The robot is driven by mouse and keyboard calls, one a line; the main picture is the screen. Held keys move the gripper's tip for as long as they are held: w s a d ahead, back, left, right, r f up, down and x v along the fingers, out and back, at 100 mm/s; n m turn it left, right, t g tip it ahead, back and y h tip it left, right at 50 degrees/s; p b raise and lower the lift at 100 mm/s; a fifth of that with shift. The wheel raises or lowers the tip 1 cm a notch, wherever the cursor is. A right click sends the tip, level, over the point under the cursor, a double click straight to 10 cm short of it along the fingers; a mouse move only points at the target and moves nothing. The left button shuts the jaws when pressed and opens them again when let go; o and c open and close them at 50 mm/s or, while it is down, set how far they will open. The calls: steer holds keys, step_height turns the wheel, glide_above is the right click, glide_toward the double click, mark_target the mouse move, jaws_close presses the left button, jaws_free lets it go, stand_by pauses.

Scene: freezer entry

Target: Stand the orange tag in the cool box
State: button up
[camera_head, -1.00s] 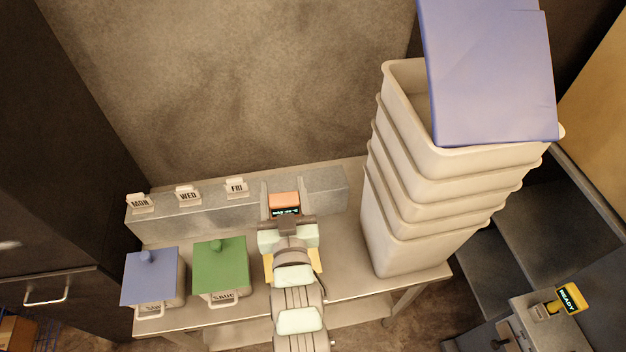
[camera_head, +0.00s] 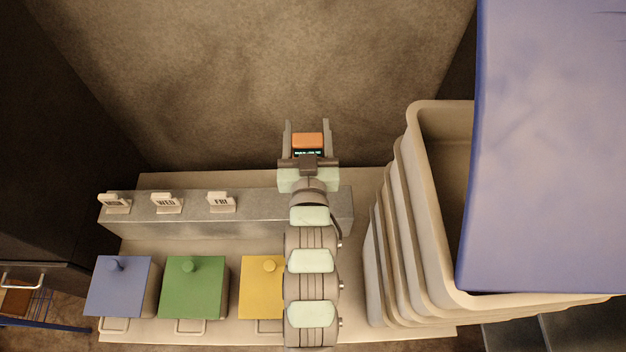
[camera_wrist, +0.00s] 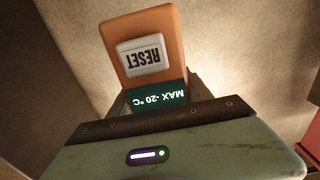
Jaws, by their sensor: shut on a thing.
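The orange tag (camera_head: 308,140) is held between the fingers of my gripper (camera_head: 307,128), which is shut on it. In the head view it appears against the wall, beyond the back edge of the metal ledge. In the wrist view the tag (camera_wrist: 152,38) shows a white RESET button and a dark green display reading MAX -20 °C, upside down in the picture.
Tags (camera_head: 221,202) stand on the metal ledge (camera_head: 270,212), one reading WED and one FRI. In front are boxes with blue (camera_head: 120,290), green (camera_head: 193,290) and yellow (camera_head: 262,285) lids. Bare table (camera_head: 355,325) lies between my arm and the tubs.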

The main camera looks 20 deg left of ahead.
steer(key=shift+s+f+b, duration=0.15)
steer(key=shift+f+b, duration=1.2)
steer(key=shift+f, duration=7.7)
steer(key=o, duration=1.6)
steer(key=shift+c, duration=0.2)
steer(key=shift+r, duration=0.2)
steer(key=b+v, duration=0.1)
steer(key=v, duration=1.1)
steer(key=shift+d+f, duration=0.1)
